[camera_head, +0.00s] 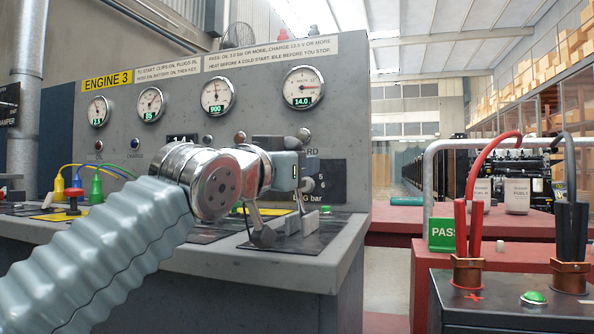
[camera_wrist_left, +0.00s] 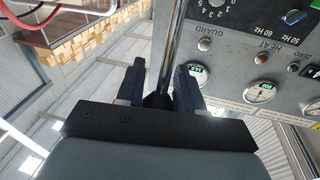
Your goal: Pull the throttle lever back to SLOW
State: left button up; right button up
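My left gripper (camera_head: 296,182) is over the right front of the engine console. In the left wrist view, a thin metal rod, which looks like the throttle lever (camera_wrist_left: 171,45), runs between the two fingers of the left gripper (camera_wrist_left: 158,80). A dark part at the rod's near end sits between the fingers; I cannot tell whether they press on it. The wrist hides most of the lever area, and I cannot read a SLOW mark. My right gripper is not in view.
The grey console (camera_head: 330,130) carries several gauges and a yellow ENGINE 3 label (camera_head: 107,81). Coloured plugs (camera_head: 96,186) stand at the left. At the right, a black battery (camera_head: 500,300) has red and black clamps, beside a green PASS sign (camera_head: 442,234).

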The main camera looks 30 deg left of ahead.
pick_arm(q)
jog(key=shift+o, duration=1.2)
jog(key=shift+s+d+r, duration=0.1)
jog(key=shift+s+r, duration=0.05)
jog(key=shift+r, duration=0.1)
jog(key=shift+o, duration=0.2)
jog(key=shift+f, duration=0.2)
